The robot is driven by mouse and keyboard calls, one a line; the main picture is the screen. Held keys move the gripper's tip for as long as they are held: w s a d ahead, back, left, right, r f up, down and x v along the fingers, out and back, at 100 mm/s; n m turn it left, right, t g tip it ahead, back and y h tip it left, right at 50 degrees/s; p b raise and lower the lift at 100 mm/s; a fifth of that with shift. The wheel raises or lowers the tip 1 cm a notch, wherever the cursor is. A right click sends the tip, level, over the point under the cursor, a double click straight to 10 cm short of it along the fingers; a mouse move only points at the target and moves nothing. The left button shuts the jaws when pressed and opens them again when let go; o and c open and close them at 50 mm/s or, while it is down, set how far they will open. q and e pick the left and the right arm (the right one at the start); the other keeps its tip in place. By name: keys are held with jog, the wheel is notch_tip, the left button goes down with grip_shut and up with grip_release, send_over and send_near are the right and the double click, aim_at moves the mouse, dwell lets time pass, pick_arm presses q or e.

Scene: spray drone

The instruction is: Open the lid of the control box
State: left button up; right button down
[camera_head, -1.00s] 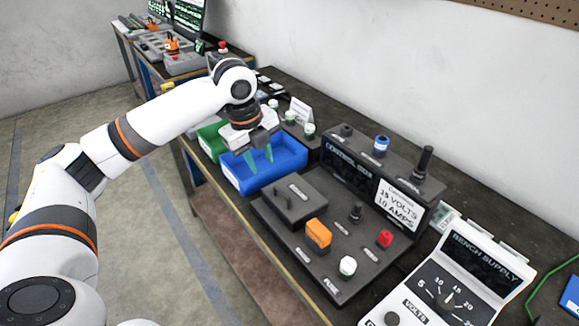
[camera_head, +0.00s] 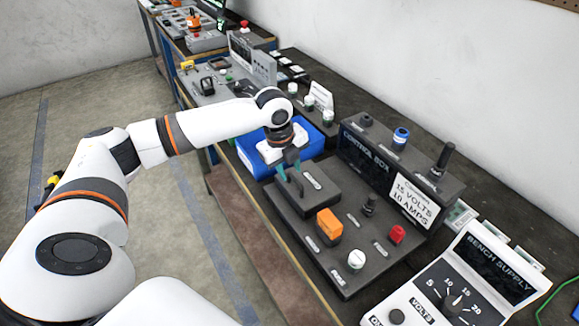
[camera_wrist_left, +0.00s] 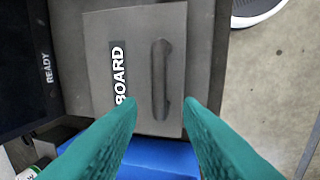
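My left gripper (camera_head: 290,182) is just over the lid, green fingers apart. In the left wrist view the gripper (camera_wrist_left: 160,103) is open, with the handle lying in line with the gap; contact cannot be told. My right gripper is not in view.
On the deck are an orange switch (camera_head: 329,224), a white knob (camera_head: 356,260) and a red button (camera_head: 397,235). A blue bin (camera_head: 313,140) stands behind my gripper. The bench supply (camera_head: 470,285) is at the right. Open floor lies left of the bench.

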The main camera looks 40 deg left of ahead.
pick_arm(q)
jog(key=shift+f, duration=0.25)
jog(key=shift+w, duration=0.1)
grip_shut()
